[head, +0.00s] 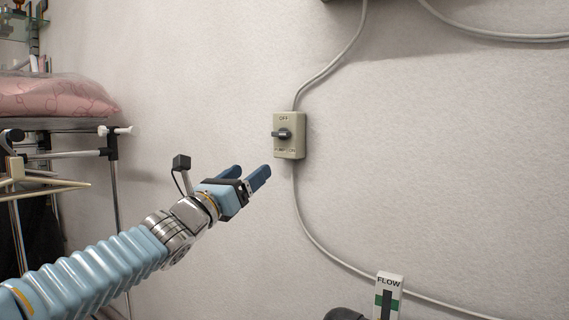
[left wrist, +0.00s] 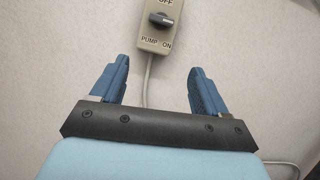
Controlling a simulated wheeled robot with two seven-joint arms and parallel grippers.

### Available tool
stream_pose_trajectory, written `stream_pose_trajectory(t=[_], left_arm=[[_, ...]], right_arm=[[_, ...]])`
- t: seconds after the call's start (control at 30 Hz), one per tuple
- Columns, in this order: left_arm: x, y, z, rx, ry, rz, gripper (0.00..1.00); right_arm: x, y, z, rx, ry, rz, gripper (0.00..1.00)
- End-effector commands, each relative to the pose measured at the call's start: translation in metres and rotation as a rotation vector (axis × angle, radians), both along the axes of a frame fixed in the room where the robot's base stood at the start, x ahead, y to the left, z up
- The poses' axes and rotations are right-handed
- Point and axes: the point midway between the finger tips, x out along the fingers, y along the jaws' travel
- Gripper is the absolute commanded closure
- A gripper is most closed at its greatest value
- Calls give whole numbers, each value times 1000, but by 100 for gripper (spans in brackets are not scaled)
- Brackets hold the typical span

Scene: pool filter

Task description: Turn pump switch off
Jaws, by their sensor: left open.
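The pump switch box (head: 290,149) is beige and fixed to the wall, with "OFF" printed at the top and "PUMP ON" along the bottom. Its dark knob (head: 283,134) sticks out to the left in the head view. My left gripper (head: 254,174) is open and empty, just below and left of the box, apart from the knob.
Grey cables run along the wall above and below the switch box. A "FLOW" gauge (head: 388,297) stands at the lower right. A rack with a pink cushion (head: 55,97) is at the left. The wall around the box is clear.

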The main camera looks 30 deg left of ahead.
Motion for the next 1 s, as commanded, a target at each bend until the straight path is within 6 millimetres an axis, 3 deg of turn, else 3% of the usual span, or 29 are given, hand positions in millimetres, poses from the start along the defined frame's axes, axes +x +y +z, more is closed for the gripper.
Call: stream_pose_trajectory(t=[0.07, 0.17, 0.6, 0.8, 1.0], left_arm=[[-11, 4, 16, 65, -34, 30, 26], [-6, 5, 25, 90, -43, 39, 26], [83, -3, 61, 85, -40, 37, 26], [107, -5, 70, 83, -41, 38, 26], [113, -5, 70, 82, -41, 37, 26]], right_arm=[[0, 0, 1, 0, 1, 0, 57], [-1, 1, 5, 1, 2, 2, 57], [-4, 10, 43, 16, 8, 19, 57], [-4, 11, 53, 17, 8, 21, 57], [-4, 11, 54, 17, 9, 21, 57]])
